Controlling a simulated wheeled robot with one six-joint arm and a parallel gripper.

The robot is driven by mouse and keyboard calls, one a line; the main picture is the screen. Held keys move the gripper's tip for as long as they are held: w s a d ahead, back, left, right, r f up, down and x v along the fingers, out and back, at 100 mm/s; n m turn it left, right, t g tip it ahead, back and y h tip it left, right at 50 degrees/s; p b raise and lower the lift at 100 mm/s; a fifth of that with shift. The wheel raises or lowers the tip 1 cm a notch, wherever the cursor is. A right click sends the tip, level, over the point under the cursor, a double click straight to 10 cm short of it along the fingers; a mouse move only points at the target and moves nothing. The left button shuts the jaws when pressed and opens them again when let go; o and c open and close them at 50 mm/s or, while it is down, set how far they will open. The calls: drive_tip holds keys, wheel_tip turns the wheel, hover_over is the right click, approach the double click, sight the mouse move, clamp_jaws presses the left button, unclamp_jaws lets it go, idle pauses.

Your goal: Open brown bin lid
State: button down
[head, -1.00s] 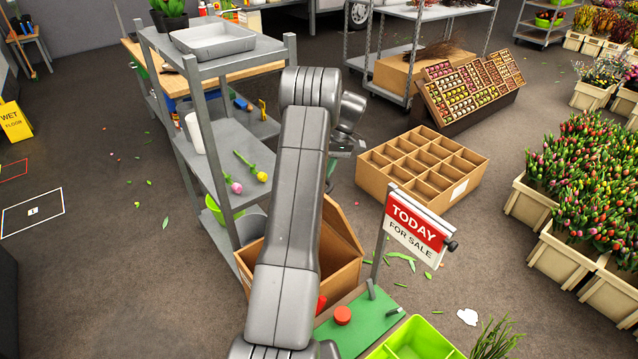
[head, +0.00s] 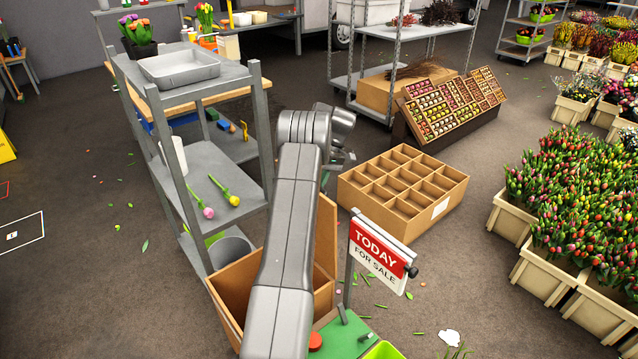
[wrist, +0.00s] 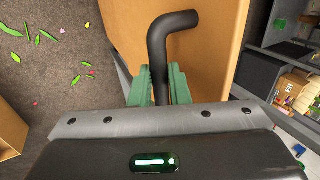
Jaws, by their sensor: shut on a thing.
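The brown bin (head: 222,311) stands below my arm, beside the grey shelf, with its inside partly showing. Its brown lid (head: 326,240) is raised and stands steeply up at the bin's right side. In the wrist view the lid (wrist: 215,50) fills the middle as a flat orange-brown panel, with a bent black handle (wrist: 158,50) in front of it. My gripper (wrist: 160,82) has its green fingers closed around the handle's lower part. In the head view my arm covers part of the bin, and the gripper's hold on the handle is hidden.
A grey shelf (head: 215,165) with tulips stands left of the bin. A "TODAY FOR SALE" sign (head: 376,255) stands close on the right, with a divided cardboard box (head: 400,195) behind it. Open floor with scattered leaves lies to the right.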

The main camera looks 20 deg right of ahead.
drive_tip(key=shift+s+a+f, duration=0.1)
drive_tip(key=shift+s+f, duration=0.05)
drive_tip(key=shift+f, duration=0.4)
drive_tip(key=c, duration=1.6)
unclamp_jaws()
drive_tip(key=shift+o, duration=1.2)
drive_tip(key=shift+w, duration=0.2)
drive_tip(key=shift+r, duration=0.15)
drive_tip(key=p+v, duration=0.8)
drive_tip(key=v, duration=0.5)
drive_tip(key=shift+d+r+p, duration=0.2)
drive_tip(key=shift+r+p, duration=0.1)
drive_tip(key=shift+r, duration=0.05)
drive_tip(key=shift+d, duration=0.1)
drive_tip(key=shift+f, duration=0.1)
